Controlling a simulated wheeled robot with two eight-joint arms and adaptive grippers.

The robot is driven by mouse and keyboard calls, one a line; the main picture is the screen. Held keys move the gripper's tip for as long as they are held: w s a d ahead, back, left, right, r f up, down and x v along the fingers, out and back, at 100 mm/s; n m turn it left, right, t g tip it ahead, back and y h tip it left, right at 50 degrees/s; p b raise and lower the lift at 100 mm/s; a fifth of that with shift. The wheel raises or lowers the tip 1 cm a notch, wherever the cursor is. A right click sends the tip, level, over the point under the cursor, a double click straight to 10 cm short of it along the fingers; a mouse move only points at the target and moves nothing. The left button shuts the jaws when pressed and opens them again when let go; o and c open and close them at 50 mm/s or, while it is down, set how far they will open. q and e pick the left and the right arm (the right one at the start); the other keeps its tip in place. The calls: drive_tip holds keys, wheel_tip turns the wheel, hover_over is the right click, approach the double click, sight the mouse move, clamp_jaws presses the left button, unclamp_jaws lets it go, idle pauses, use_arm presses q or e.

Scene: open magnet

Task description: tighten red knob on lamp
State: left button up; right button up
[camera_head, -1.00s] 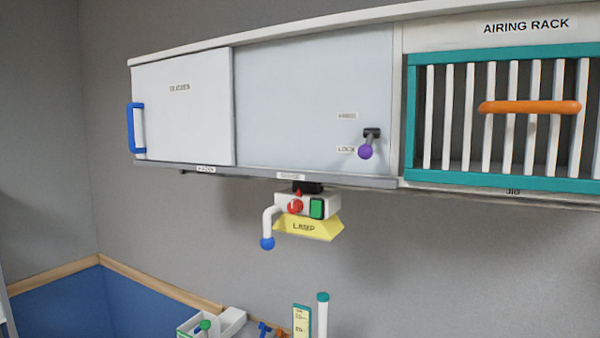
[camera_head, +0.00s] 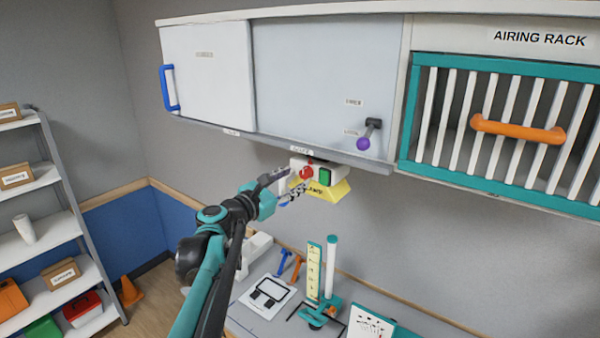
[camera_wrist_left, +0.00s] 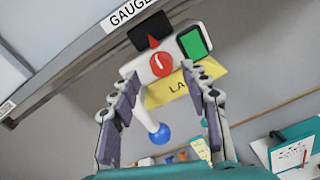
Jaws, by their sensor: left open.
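The lamp is a white box with a yellow shade (camera_head: 337,191) under the wall cabinet. Its red knob (camera_head: 306,172) is on the front, beside a green square button (camera_head: 325,176). In the left wrist view the red knob (camera_wrist_left: 161,64) shows a pale mark, with a red pointer above it. A white bent arm ends in a blue ball (camera_wrist_left: 160,134). My left gripper (camera_head: 281,187) is open just in front of the lamp, left of the knob. In the left wrist view the knob lies beyond the fingertips (camera_wrist_left: 160,82), untouched. My right gripper is not in view.
The cabinet (camera_head: 320,85) hangs above, with a purple-tipped lever (camera_head: 363,143) and an airing rack with an orange handle (camera_head: 517,129). Below is a workbench with a yellow gauge panel (camera_head: 314,270) and a white tube (camera_head: 331,266). Shelves (camera_head: 40,220) stand at left.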

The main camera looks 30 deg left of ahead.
sight(304, 173)
use_arm(q)
drive_tip(key=w, duration=0.3)
drive_tip(key=shift+w+d, duration=0.15)
drive_tip(key=shift+d, duration=0.1)
clamp_jaws()
